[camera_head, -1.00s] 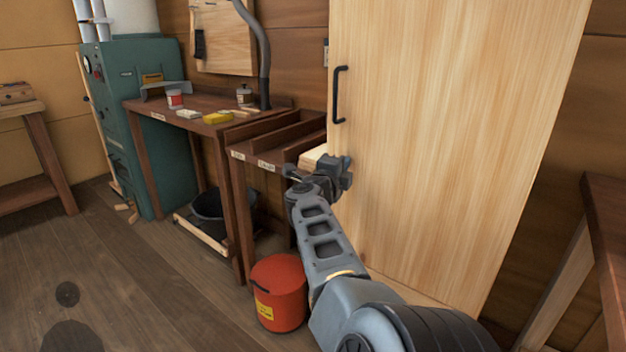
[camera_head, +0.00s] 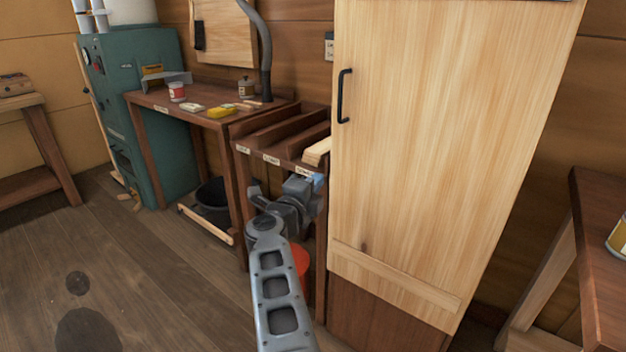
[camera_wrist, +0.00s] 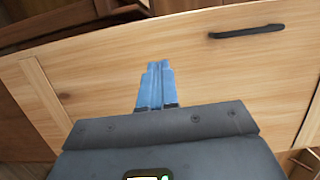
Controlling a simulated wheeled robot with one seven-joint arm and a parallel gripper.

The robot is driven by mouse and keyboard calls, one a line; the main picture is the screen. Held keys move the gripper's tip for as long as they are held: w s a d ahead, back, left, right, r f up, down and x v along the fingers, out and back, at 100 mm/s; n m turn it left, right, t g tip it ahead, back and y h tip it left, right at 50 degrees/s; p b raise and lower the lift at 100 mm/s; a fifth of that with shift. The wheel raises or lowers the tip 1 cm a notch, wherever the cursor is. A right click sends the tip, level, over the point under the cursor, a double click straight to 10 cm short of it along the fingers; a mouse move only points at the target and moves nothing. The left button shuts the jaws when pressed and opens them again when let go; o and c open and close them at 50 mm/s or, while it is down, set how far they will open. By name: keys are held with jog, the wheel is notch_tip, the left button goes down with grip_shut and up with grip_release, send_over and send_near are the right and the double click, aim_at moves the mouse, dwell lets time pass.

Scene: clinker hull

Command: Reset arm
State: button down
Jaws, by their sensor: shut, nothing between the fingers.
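My gripper (camera_head: 318,180) is in front of the slotted wooden rack, just left of the tall pale wooden door (camera_head: 435,150). In the wrist view its two blue fingers (camera_wrist: 157,84) are together with nothing between them. The door and its dark handle (camera_wrist: 246,32) fill most of the wrist view behind the fingers. The handle also shows in the head view (camera_head: 345,96), above and right of my gripper. I cannot tell how far the fingertips are from the door.
The slotted rack (camera_head: 262,150) holds a pale wood piece (camera_head: 317,151) at its right end. A red bucket (camera_head: 301,259) stands low behind my arm. A workbench (camera_head: 150,100) and green machine (camera_head: 150,130) are at left. A bench (camera_head: 592,200) is at right.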

jog(key=s+d+f+n+t, duration=0.1)
jog(key=s+d+f+n, duration=0.25)
jog(key=d, duration=0.55)
jog(key=s+d+f+n+t, duration=0.15)
jog(key=s+d+f, duration=0.3)
jog(key=d, duration=0.45)
jog(key=s+d+f+n+y+p, duration=0.1)
jog(key=s+d+f+n+y, duration=0.1)
jog(key=s+d+n, duration=0.5)
jog(key=s+d+f+n+y+p, duration=0.15)
jog(key=s+d, duration=0.35)
jog(key=s, duration=0.6)
jog(key=s+n+g+y, duration=0.15)
jog(key=s+n, duration=0.45)
jog(key=s, duration=1.5)
jog(key=s+a+r+n+g, duration=0.1)
jog(key=s+a+r, duration=0.1)
jog(key=s+r, duration=0.3)
jog(key=s+a+r+n+g, duration=0.1)
jog(key=s+r, duration=0.5)
jog(key=s, duration=0.6)
jog(key=shift+s+a+r+g+y+p, duration=0.25)
jog(key=shift+a+g+y+p, duration=0.15)
jog(key=shift+g, duration=0.2)
